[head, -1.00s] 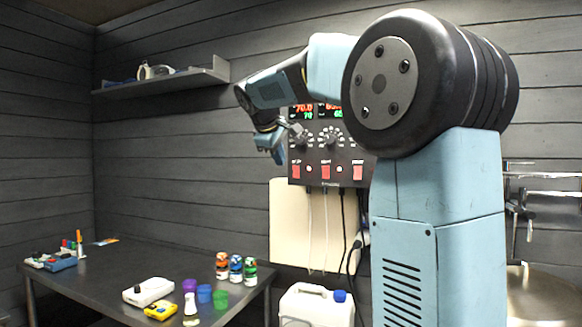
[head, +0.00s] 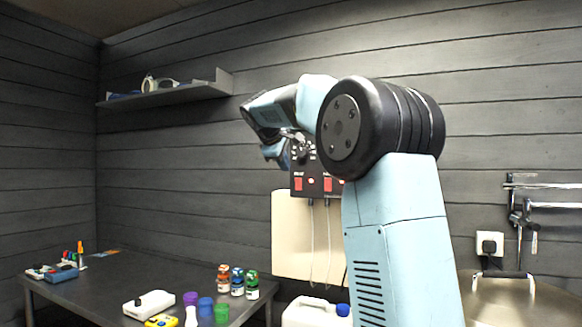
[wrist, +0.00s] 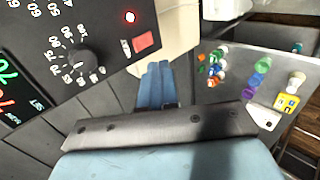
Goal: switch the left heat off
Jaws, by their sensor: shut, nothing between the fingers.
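A black control panel (head: 318,187) hangs on the wall, partly hidden behind my arm. Its leftmost red switch (head: 298,184) and a second red switch (head: 327,184) show below a dial. In the wrist view the panel (wrist: 45,35) fills the upper left, with a black knob (wrist: 82,62), a lit red lamp (wrist: 129,17) and one red switch (wrist: 144,41) near its edge. My gripper (head: 275,153) is at the panel's left side in the head view. In the wrist view my gripper (wrist: 157,70) is shut and empty, its tips below the red switch and apparently apart from it.
A dark table (head: 90,300) at lower left holds bottles, cups and small devices. A pale board (head: 291,235) and hanging cables are below the panel. A white canister (head: 312,313) stands lower down. A shelf (head: 170,90) is on the wall at upper left.

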